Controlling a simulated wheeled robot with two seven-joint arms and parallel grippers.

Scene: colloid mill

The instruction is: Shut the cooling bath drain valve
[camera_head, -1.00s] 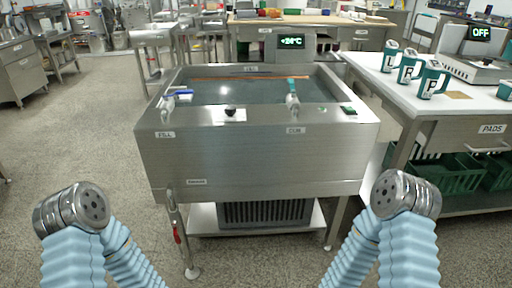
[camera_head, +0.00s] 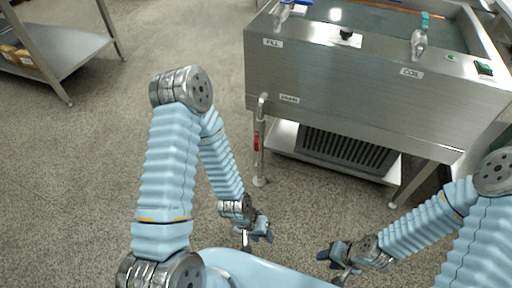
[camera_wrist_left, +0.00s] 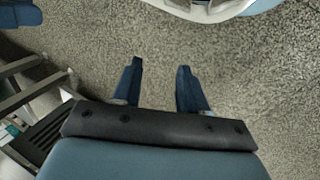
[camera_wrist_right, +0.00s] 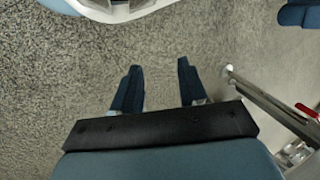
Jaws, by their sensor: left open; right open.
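The steel cooling bath (camera_head: 350,95) stands ahead, with a label (camera_head: 289,99) on its lower front that appears to read DRAIN. Left of the label, a drain pipe (camera_head: 262,110) runs down. The drain valve's red handle (camera_head: 257,142) lies roughly upright along the pipe; its exact angle is too small to tell. A red part (camera_wrist_right: 308,110) also shows at the right edge of the right wrist view. My left gripper (camera_head: 257,240) is open and empty, low in front of the pipe. My right gripper (camera_head: 331,267) is open and empty, further right. Both are apart from the valve.
A lower shelf (camera_head: 283,136) under the bath carries a dark grille unit (camera_head: 345,150). Bath legs stand beside it. A steel table (camera_head: 70,50) is at the upper left. The speckled floor between my arms and the bath is clear.

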